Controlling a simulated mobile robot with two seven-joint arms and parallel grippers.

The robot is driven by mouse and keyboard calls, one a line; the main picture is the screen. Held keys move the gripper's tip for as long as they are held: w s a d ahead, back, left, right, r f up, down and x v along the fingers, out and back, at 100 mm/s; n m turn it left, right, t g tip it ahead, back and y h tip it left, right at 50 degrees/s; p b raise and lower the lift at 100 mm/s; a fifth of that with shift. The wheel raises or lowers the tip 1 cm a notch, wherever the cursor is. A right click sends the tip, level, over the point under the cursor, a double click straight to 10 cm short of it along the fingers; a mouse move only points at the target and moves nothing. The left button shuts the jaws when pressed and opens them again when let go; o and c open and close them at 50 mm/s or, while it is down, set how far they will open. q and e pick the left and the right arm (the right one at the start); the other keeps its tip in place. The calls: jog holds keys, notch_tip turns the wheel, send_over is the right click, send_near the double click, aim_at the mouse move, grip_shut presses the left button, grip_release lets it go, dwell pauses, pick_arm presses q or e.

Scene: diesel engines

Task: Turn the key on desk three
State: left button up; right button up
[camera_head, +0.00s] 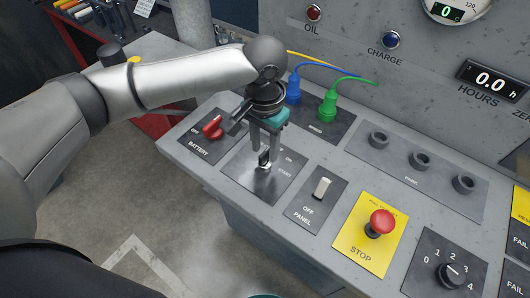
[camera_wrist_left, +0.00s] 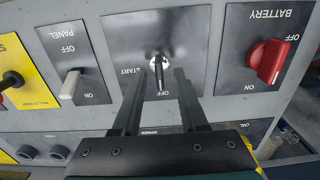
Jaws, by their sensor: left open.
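The key (camera_head: 264,158) stands in its round switch on a dark plate marked ON and START, on the sloped grey desk. In the left wrist view the key (camera_wrist_left: 159,72) sits in a silver ring, its black head pointing toward the OFF mark. My left gripper (camera_head: 265,150) is over the key, jaws open. In the left wrist view its two fingers (camera_wrist_left: 160,78) lie on either side of the key, with gaps showing; I cannot tell whether they touch it. My right gripper is not in view.
Close by are the red BATTERY knob (camera_head: 213,127), the white PANEL switch (camera_head: 321,188) and the red STOP button (camera_head: 381,222) on yellow. Blue (camera_head: 293,88) and green (camera_head: 328,102) plugs with cables stand behind the gripper. A rotary selector (camera_head: 453,274) is at lower right.

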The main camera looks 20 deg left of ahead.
pick_arm(q)
jog(key=shift+f, duration=0.95)
grip_shut()
